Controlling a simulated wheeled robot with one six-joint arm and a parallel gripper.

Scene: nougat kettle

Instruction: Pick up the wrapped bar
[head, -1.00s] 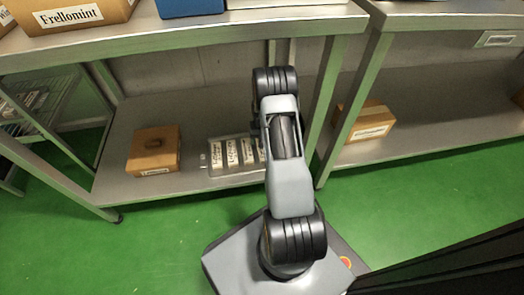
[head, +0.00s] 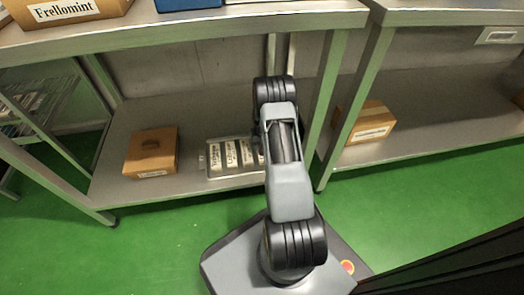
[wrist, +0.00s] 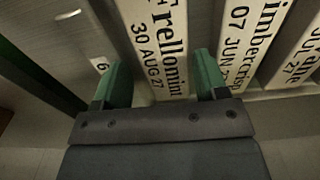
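Several white wrapped bars with black print lie side by side in a shallow tray (head: 212,178) on the lower shelf. In the wrist view one bar reads "Frellomint 30 AUG 27" (wrist: 160,48). To its right are a bar dated "07 JUN" (wrist: 240,35) and another bar (wrist: 290,50). My gripper (wrist: 162,78) is open, its two green fingers apart, one toward each side of the Frellomint bar. I see no finger pressed on the bar, and cannot tell how far the tips are above it. In the head view my arm hides the gripper and the tray's right end.
A brown box (head: 151,153) stands left of the tray. Another carton (head: 371,122) stands on the right-hand lower shelf, beyond the table legs. The upper tabletop (head: 190,35) overhangs the shelf and carries a Frellomint box (head: 65,10).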

